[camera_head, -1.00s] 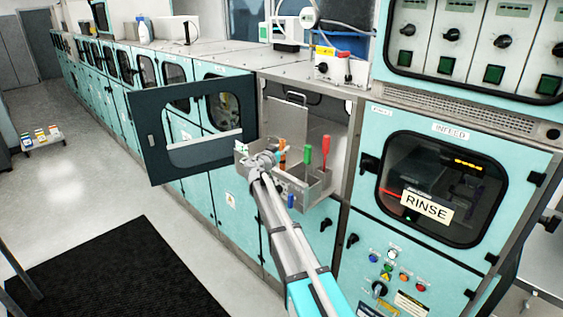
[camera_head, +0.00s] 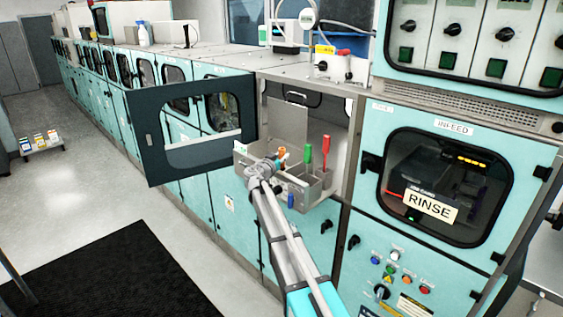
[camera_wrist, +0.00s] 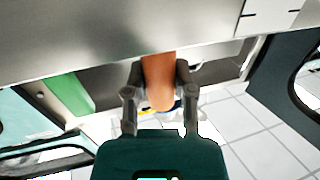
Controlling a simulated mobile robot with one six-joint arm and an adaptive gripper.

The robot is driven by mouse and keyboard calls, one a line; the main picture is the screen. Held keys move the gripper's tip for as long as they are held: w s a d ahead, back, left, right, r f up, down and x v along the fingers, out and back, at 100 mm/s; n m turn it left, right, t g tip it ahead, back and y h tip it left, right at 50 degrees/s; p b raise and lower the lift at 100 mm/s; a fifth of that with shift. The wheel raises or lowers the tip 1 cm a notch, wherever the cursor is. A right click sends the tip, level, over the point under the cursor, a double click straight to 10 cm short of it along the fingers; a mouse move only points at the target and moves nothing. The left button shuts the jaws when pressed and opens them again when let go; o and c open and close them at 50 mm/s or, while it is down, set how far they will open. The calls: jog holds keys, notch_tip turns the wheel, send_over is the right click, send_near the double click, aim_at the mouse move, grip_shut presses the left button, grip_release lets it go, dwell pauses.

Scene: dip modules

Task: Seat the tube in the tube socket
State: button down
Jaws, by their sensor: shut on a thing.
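My gripper (camera_wrist: 160,92) is shut on an orange rounded piece (camera_wrist: 158,82), which shows between the two fingers in the wrist view. I cannot tell whether this piece is the tube. In the head view my gripper (camera_head: 264,168) is at the front left of a grey metal tray (camera_head: 312,195) at the open cabinet. An orange part (camera_head: 281,153) shows just beyond it. My gripper and wrist hide part of the tray. I cannot make out the tube socket in either view.
A green handle (camera_head: 308,154) and a red handle (camera_head: 326,150) stand upright in the tray. A blue piece (camera_head: 291,201) is at its front. The dark-framed cabinet door (camera_head: 150,150) hangs open at left. A black mat (camera_head: 120,270) lies on clear floor.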

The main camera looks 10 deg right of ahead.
jog(key=shift+f, duration=0.25)
jog(key=shift+c, duration=2.2)
grip_release()
jog(key=shift+r, duration=0.1)
jog(key=shift+r, duration=0.2)
jog(key=v, duration=1.2)
jog(key=shift+s+d, duration=0.1)
